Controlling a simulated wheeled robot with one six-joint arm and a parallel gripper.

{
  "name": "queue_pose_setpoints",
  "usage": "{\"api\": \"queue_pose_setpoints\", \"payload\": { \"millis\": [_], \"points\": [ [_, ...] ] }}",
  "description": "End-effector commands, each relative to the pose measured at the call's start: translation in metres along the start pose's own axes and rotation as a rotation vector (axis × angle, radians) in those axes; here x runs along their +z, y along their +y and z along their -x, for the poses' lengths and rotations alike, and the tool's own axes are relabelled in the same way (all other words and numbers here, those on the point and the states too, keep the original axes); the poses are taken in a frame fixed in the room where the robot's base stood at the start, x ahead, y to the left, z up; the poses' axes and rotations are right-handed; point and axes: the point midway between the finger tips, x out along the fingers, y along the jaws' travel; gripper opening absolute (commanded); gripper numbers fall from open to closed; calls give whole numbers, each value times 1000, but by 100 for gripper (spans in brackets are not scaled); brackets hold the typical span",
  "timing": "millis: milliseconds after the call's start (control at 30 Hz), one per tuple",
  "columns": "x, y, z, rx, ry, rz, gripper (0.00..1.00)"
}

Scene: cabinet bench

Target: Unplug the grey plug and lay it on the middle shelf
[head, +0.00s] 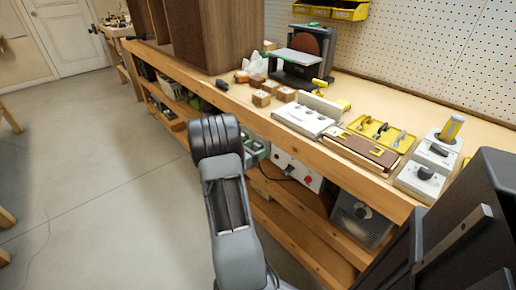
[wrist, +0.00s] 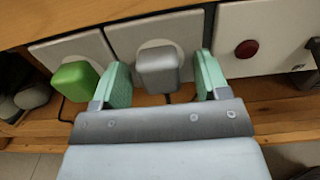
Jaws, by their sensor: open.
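The grey plug (wrist: 157,68) sits in a white socket plate (wrist: 125,40) on the bench front, a dark cord below it. My gripper (wrist: 162,72) is open, with one mint-green padded finger on each side of the plug; the left finger looks nearer to it. I cannot tell whether either pad touches it. In the head view my gripper (head: 256,150) shows only partly beyond my arm, and the grey plug is hidden. A brown wooden cabinet (head: 225,35) stands on the bench; I cannot make out a middle shelf in it.
A green plug (wrist: 75,80) sits in the plate left of my gripper. A white panel with a red button (wrist: 247,48) is to the right. The bench top (head: 235,95) overhangs the sockets and carries blocks, a sander (head: 305,55) and control boxes.

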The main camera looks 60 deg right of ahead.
Motion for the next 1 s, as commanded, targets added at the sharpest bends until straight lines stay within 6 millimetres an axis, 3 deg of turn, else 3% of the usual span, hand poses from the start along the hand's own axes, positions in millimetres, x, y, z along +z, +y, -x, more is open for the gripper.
{"api": "queue_pose_setpoints", "payload": {
  "millis": [167, 867, 1000],
  "points": [
    [0, 0, 0, 0, 0, 0, 68],
    [0, 0, 0, 0, 0, 0, 1],
    [0, 0, 1, 0, 0, 0, 0]
  ]
}}
